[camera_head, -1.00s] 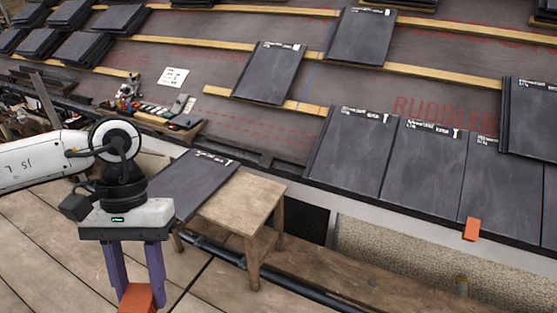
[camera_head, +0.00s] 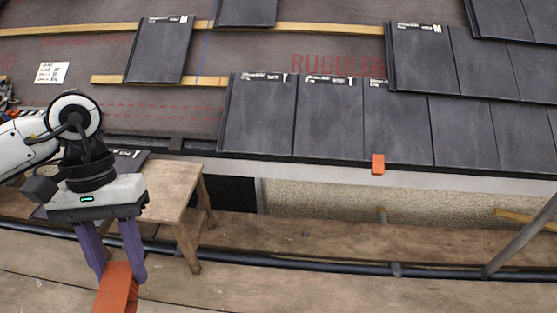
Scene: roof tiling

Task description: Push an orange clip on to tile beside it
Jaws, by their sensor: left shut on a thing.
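My left gripper (camera_head: 114,268) is at the lower left, pointing down, with its purple fingers shut on an orange clip (camera_head: 115,292). The clip's lower end runs off the bottom edge of the picture. Another orange clip (camera_head: 378,164) sits on the lower edge of the bottom row of dark tiles. The tile to its left (camera_head: 327,117) and the one left of that (camera_head: 257,115) show no clip on their lower edges. The held clip is well to the left of these tiles and apart from them. My right gripper is not in view.
A wooden stool (camera_head: 165,190) stands behind my left gripper, with a dark tile (camera_head: 130,160) beside it, partly hidden by my arm. Wooden battens (camera_head: 300,28) cross the roof. A grey pole (camera_head: 520,238) slants at the right. The plank floor in front is clear.

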